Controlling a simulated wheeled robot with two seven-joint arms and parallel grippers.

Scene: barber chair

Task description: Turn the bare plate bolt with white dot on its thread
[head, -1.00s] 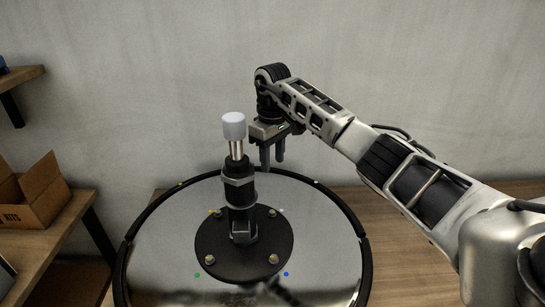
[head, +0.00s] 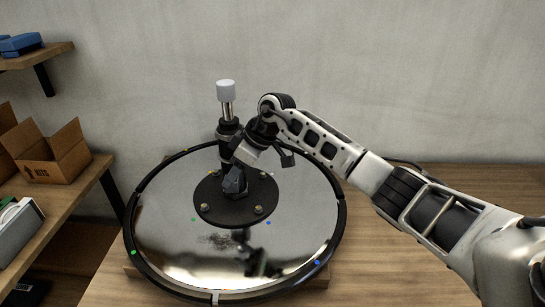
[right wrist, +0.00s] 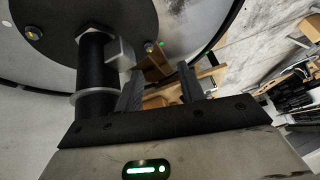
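The round black plate (head: 218,211) sits on the shiny disc and carries bolts near its edge. The far right bolt (head: 263,174), on the white-dot side, is bare and close to my right gripper. The white dot is too small to make out clearly. My right gripper (right wrist: 160,86) is tilted beside the central column (head: 227,130), right of it in the head view. In the right wrist view its two fingers are apart with nothing held between them, close to the black column (right wrist: 97,75). My left gripper is out of view.
A near left bolt (head: 204,207) lies by a green dot and a near right bolt (head: 258,209) by a blue dot. The column rises to a white cap (head: 226,89). The wooden table (head: 400,240) is clear at right. Shelves with a cardboard box (head: 55,155) stand at left.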

